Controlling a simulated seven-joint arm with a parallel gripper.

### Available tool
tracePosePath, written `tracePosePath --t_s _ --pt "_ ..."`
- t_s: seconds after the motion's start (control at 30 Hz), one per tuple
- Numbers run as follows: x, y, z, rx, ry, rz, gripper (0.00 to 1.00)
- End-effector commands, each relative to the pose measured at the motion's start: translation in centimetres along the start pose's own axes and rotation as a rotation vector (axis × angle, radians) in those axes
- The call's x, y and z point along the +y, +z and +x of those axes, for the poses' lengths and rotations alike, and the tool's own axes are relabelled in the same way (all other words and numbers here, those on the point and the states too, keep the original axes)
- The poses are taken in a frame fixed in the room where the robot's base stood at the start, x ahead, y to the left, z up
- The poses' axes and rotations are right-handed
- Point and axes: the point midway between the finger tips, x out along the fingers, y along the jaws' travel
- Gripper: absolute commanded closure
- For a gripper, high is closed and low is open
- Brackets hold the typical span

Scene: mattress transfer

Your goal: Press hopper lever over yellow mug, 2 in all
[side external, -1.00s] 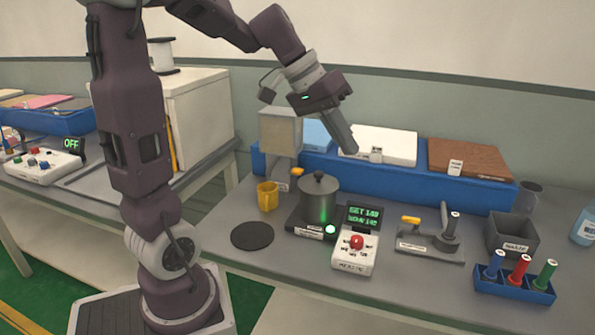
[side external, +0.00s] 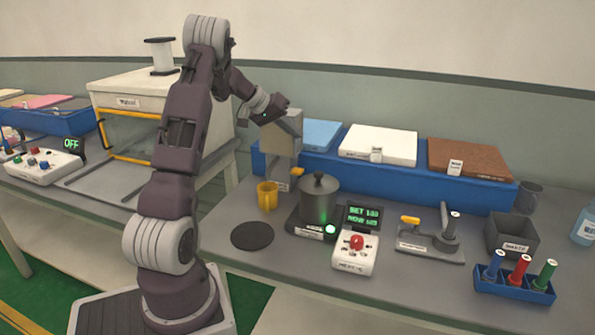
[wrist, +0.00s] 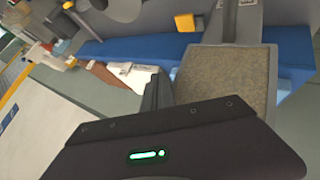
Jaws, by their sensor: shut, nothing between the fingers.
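The beige hopper (side external: 280,134) stands on the bench, its yellow lever (side external: 297,171) sticking out low at its right side. The yellow mug (side external: 267,197) stands upright on the bench in front of the hopper, below the lever's height. In the wrist view the hopper's open top (wrist: 226,75) shows grainy brown fill, and a yellow piece that looks like the lever (wrist: 184,22) lies beyond it. My gripper (wrist: 157,90) is shut and empty, beside the hopper's upper part. In the side view its fingers are mostly hidden at the hopper top; contact cannot be told.
A grey lidded pot (side external: 319,203) stands on a hotplate right of the mug, with a control box (side external: 355,255) beside it. A blue rack (side external: 400,180) with slabs runs behind. A dark round mat (side external: 252,236) lies in front of the mug.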

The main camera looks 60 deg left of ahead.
Motion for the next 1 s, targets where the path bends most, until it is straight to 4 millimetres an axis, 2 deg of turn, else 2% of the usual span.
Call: tracePosePath --t_s 0.33,0.73,1.0 --pt "-0.3 0.5 0.6 -0.003 0.002 -0.003 1.00" --pt "-3.1 3.4 4.6 -0.004 0.002 -0.003 1.00" --pt "-4.2 4.5 6.0 -0.003 0.001 0.000 1.00"
